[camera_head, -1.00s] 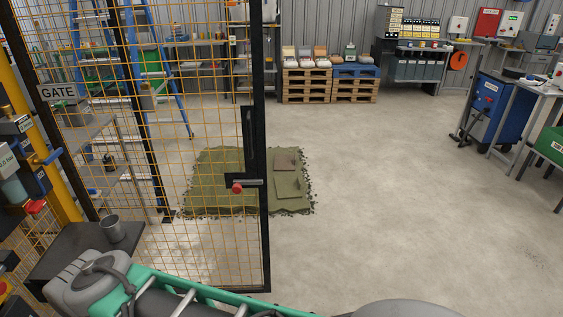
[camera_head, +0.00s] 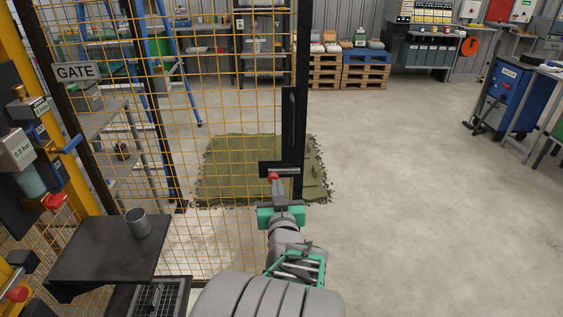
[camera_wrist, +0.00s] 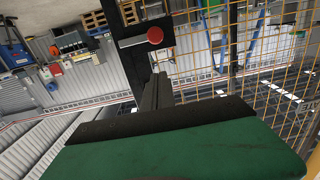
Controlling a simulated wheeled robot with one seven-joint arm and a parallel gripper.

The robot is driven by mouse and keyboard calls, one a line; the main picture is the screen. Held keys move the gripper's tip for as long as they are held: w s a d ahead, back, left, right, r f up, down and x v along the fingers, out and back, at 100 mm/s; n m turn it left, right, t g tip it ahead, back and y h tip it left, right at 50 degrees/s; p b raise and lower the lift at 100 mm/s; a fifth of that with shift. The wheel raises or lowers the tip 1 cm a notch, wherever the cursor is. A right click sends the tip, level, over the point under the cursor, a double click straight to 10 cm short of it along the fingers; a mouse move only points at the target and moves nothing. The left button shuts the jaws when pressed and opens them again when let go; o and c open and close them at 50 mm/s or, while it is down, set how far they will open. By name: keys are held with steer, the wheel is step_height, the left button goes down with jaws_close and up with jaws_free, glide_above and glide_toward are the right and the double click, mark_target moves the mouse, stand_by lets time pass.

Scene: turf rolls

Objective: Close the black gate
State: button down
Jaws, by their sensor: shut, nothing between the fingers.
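The black gate (camera_head: 294,110) has a black frame and orange wire mesh. Its upright free edge stands with clear floor to its right and no post beside it in view. A latch plate with a bar and red knob (camera_head: 272,177) sits on that edge. My gripper (camera_head: 277,188) is shut and empty, just below the knob; contact cannot be told. In the wrist view, the closed fingers (camera_wrist: 157,90) point toward the black frame (camera_wrist: 133,70), with the red knob (camera_wrist: 155,35) beyond their tips.
A GATE sign (camera_head: 78,72) hangs at left. A dark stand (camera_head: 95,250) with a grey cup (camera_head: 137,222) is at lower left. An olive mat (camera_head: 315,165) lies behind the gate. Pallets (camera_head: 365,75) and a blue cabinet (camera_head: 505,95) stand farther back. Floor at right is clear.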

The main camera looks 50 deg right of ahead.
steer(key=s+d+h, duration=0.1)
steer(key=p, duration=0.3)
glide_toward(281, 151)
steer(key=shift+m, duration=0.3)
steer(key=x, duration=0.7)
steer(key=shift+f, duration=0.1)
